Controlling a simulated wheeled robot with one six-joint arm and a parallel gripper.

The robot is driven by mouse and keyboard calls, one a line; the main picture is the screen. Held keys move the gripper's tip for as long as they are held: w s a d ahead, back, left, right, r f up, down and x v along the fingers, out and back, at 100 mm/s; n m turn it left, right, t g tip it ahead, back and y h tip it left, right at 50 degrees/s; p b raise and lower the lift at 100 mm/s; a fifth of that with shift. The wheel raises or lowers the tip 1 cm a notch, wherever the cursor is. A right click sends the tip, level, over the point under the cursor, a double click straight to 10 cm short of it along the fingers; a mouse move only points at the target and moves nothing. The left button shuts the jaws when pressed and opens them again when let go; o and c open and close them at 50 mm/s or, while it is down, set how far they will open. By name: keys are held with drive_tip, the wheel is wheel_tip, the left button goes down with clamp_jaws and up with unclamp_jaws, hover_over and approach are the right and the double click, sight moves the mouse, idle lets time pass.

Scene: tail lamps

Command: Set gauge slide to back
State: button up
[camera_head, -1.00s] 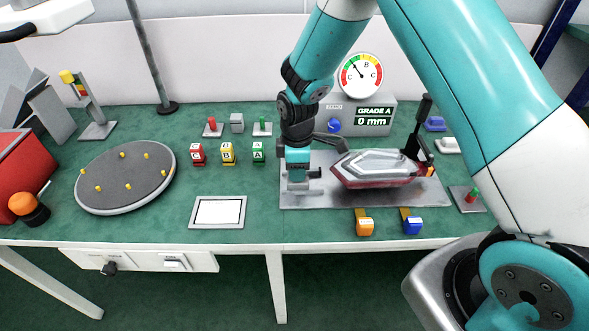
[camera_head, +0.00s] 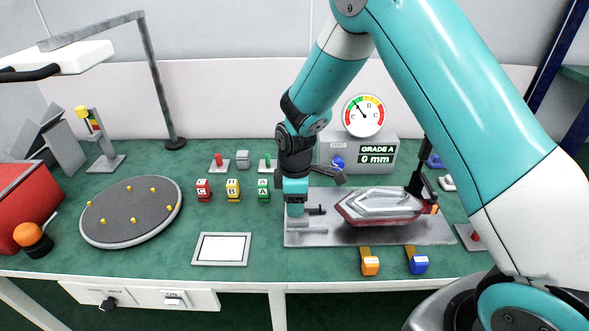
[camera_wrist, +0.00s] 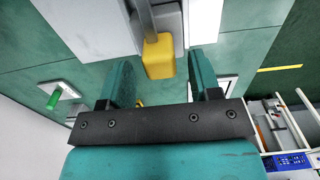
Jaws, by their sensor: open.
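My gripper (camera_head: 296,206) points down at the left end of the grey metal plate (camera_head: 375,237) in the head view, and hides part of what is there. A small grey block with a dark knob (camera_head: 316,210) shows beside it. In the wrist view my gripper (camera_wrist: 160,65) is open. A yellow block (camera_wrist: 158,57) on a grey bar lies between its fingertips in the picture, with gaps on both sides. It may be the gauge slide's handle; I cannot tell its depth. The gauge display (camera_head: 376,154) reads grade A, 0 mm.
A red and clear tail lamp (camera_head: 380,207) sits on the plate, right of my gripper. Red, yellow and green lettered blocks (camera_head: 233,190) stand to the left. A white-faced tablet (camera_head: 221,248) lies at front left. Orange (camera_head: 370,265) and blue (camera_head: 418,264) handles stand in front.

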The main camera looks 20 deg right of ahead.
wheel_tip(320, 180, up, 16)
drive_tip(key=shift+f+b, duration=0.2)
drive_tip(key=shift+b, duration=0.1)
drive_tip(key=s+a+r+m+y, duration=0.1)
drive_tip(key=s+a+r+m, duration=0.1)
drive_tip(key=s, duration=0.6)
drive_tip(key=s+a+r+m+y, duration=0.1)
drive_tip(key=s+a+r+m, duration=0.1)
drive_tip(key=s, duration=0.7)
drive_tip(key=s+a+r+m+y, duration=0.2)
drive_tip(key=s+r, duration=0.1)
drive_tip(key=s, duration=0.6)
drive_tip(key=shift+a+r, duration=0.2)
drive_tip(key=shift+a, duration=0.1)
